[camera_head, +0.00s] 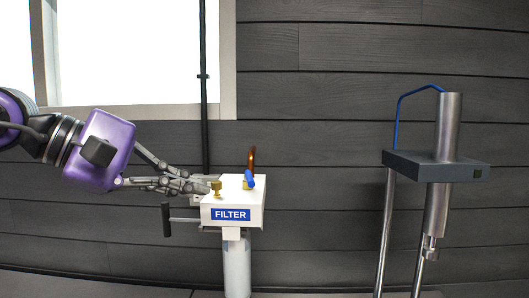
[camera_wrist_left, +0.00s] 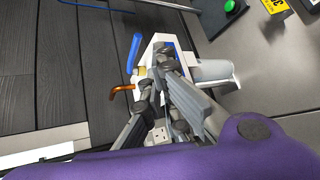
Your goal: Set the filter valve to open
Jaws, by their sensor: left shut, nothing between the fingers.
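The filter valve's blue lever (camera_head: 250,179) sits on top of a white box (camera_head: 258,200) labelled FILTER, with brass at its foot and a copper-coloured pipe (camera_head: 252,157) rising behind it. In the left wrist view the blue lever (camera_wrist_left: 135,52) and the copper pipe (camera_wrist_left: 121,89) lie left of the fingers. My left gripper (camera_head: 203,187) is shut and empty at the box's left top edge, close to a brass fitting (camera_head: 216,186) and apart from the blue lever. Its fingertips (camera_wrist_left: 165,55) cover part of the box in the wrist view. My right gripper is not in view.
A grey post (camera_head: 236,265) carries the box. A black handle (camera_head: 167,222) on a bar sticks out left, below my gripper. A dark shelf (camera_head: 420,167) with a steel cylinder (camera_head: 448,125) stands at right. Between box and shelf is free room before the plank wall.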

